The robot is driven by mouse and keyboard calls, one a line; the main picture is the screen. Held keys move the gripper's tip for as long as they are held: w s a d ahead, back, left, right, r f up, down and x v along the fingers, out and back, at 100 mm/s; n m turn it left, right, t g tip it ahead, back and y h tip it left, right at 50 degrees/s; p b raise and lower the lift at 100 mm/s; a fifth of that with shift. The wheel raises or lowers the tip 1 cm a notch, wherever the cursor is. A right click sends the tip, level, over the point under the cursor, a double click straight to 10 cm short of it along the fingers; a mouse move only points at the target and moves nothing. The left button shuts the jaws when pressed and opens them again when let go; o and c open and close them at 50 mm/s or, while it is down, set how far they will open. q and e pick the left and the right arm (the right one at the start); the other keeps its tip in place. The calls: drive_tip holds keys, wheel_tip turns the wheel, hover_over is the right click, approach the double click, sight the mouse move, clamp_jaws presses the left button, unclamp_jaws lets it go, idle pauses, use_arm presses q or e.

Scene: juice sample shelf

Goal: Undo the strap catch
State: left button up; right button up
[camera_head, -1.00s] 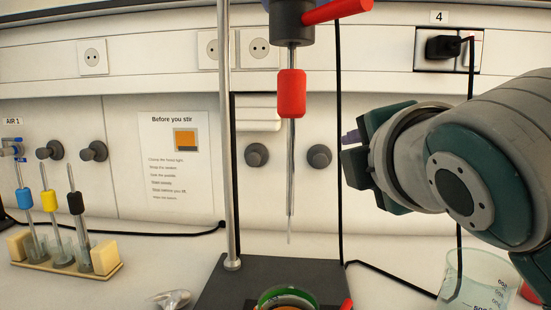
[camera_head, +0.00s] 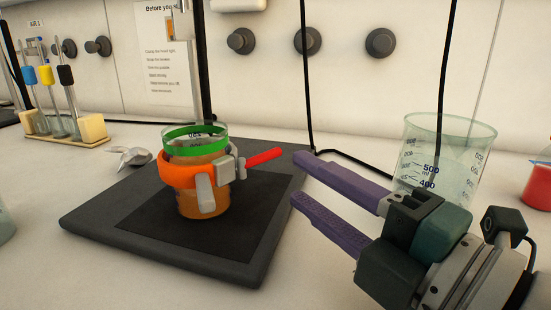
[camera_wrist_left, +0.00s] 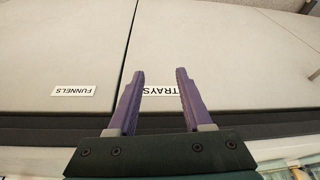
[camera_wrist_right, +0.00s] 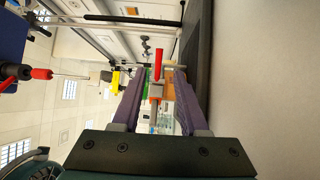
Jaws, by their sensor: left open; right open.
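A glass beaker (camera_head: 190,148) of amber liquid with a green band stands on a dark base plate (camera_head: 255,262). An orange strap (camera_head: 173,172) wraps around it. The strap's grey catch (camera_head: 226,168) with a red lever (camera_head: 264,157) faces right; the lever sticks out to the right. My right gripper (camera_head: 296,177) is open and empty, to the right of the lever and apart from it. In the right wrist view the red lever (camera_wrist_right: 157,65) appears between the open fingers (camera_wrist_right: 159,80), farther ahead. My left gripper (camera_wrist_left: 160,74) is open and empty, before pale cabinet fronts; it is outside the head view.
A large empty beaker (camera_head: 452,150) stands behind my right gripper, with a red-filled vessel (camera_head: 539,185) at the right edge. A rack (camera_head: 92,130) of colour-capped rods stands back left. A crumpled clear item (camera_head: 130,157) lies left of the plate. A stand's upright rises behind the beaker.

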sight(270, 158)
drive_tip(key=x, duration=0.8)
drive_tip(key=shift+r, duration=0.1)
clamp_jaws()
